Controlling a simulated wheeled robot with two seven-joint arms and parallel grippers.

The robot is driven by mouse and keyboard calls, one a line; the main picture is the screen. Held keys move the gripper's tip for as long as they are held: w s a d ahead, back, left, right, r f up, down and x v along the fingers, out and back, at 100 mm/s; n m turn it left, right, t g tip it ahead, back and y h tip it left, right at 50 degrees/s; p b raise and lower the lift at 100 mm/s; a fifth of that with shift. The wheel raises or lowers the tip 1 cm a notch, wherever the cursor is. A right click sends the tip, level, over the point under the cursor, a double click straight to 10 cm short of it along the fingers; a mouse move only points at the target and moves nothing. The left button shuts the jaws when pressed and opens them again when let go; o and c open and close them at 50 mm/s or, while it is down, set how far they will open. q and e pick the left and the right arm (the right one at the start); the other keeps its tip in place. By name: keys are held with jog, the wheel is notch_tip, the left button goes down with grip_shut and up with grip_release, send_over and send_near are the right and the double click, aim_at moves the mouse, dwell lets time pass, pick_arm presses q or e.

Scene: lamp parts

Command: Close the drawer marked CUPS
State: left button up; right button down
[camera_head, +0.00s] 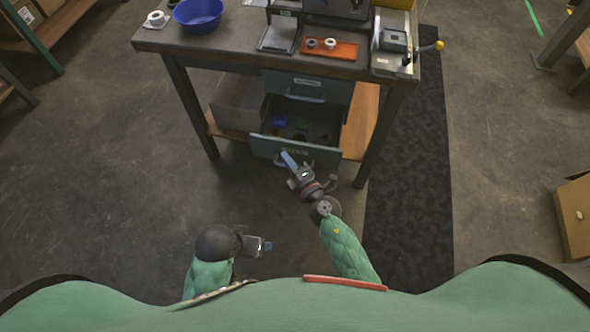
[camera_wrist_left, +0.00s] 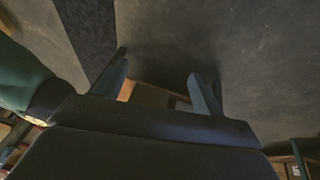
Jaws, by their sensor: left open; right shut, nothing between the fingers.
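The lower drawer (camera_head: 298,150) under the workbench is pulled out, with a blue item, a green item and dark items inside. A small label shows on its front, too small to read. My right gripper (camera_head: 288,160) is shut and empty, with its fingertips at the drawer's front near the label; I cannot tell whether they touch it. The upper drawer (camera_head: 300,86) is shut and has a pale label, also unreadable. My left gripper (camera_head: 265,246) is low, well in front of the bench and away from the drawer. In the left wrist view its two fingers (camera_wrist_left: 160,88) are apart with nothing held.
The workbench top (camera_head: 240,52) holds a blue bowl (camera_head: 198,14), a tape roll (camera_head: 156,18), an orange tray (camera_head: 341,50) and a machine (camera_head: 393,42). Floor is clear in front; a dark mat (camera_head: 411,190) lies right.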

aim_at(287, 143)
jog(key=shift+w+d, duration=0.25)
jog(key=shift+w, duration=0.5)
jog(key=shift+w+d, duration=0.25)
jog(key=shift+w, duration=0.45)
pick_arm(q)
jog(key=shift+s+a, duration=0.1)
jog(key=shift+a, duration=0.05)
jog(key=shift+r, duration=0.1)
pick_arm(e)
jog(key=shift+w, duration=0.15)
